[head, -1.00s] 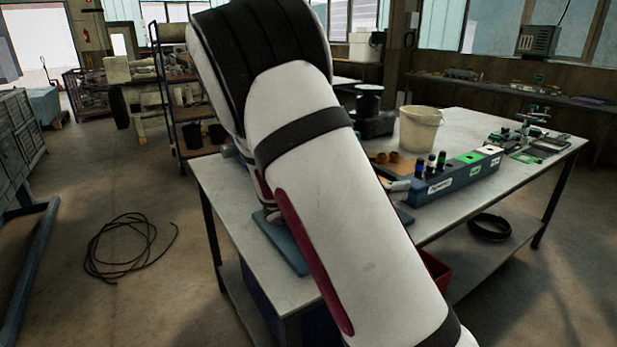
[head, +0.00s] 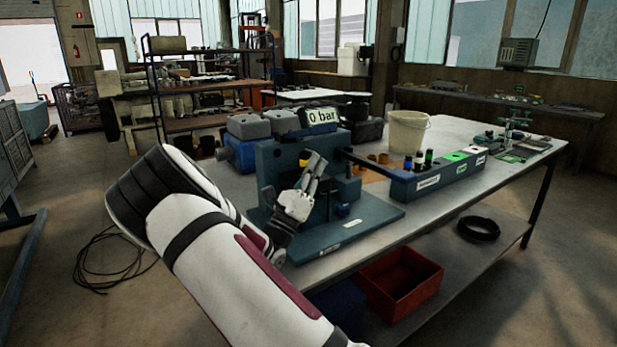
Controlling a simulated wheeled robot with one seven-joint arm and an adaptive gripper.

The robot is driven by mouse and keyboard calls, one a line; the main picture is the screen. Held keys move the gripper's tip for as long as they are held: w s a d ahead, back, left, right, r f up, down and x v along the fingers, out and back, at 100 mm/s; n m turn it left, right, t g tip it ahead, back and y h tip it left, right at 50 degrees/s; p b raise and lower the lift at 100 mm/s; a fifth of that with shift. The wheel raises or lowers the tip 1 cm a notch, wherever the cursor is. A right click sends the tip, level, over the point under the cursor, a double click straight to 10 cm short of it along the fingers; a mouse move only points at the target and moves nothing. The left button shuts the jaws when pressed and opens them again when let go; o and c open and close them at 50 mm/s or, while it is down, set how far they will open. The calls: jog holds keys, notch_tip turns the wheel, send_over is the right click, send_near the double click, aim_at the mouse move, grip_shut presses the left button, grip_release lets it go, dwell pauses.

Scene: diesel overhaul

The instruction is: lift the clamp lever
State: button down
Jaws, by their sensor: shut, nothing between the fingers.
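A dark grey-green test fixture (head: 268,170) stands on its flat base plate (head: 350,238) at the table's near left part. A "0 bar" display (head: 320,116) shows at its top. My gripper (head: 314,160) is in front of the fixture's upright part, pointing up, with its fingers shut and nothing between them. I cannot make out the clamp lever for certain; my gripper and arm hide part of the fixture's front. Whether the fingers touch the fixture cannot be told.
A blue-grey rack (head: 425,184) with small bottles stands right of the fixture, before a cream bucket (head: 409,134). A red bin (head: 400,283) and a black coil (head: 478,228) are on the shelf below. The table's right front strip is clear.

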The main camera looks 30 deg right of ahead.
aim_at(306, 134)
jog(key=shift+x, duration=2.35)
jog(key=shift+r+p, duration=0.15)
jog(key=shift+p, duration=0.15)
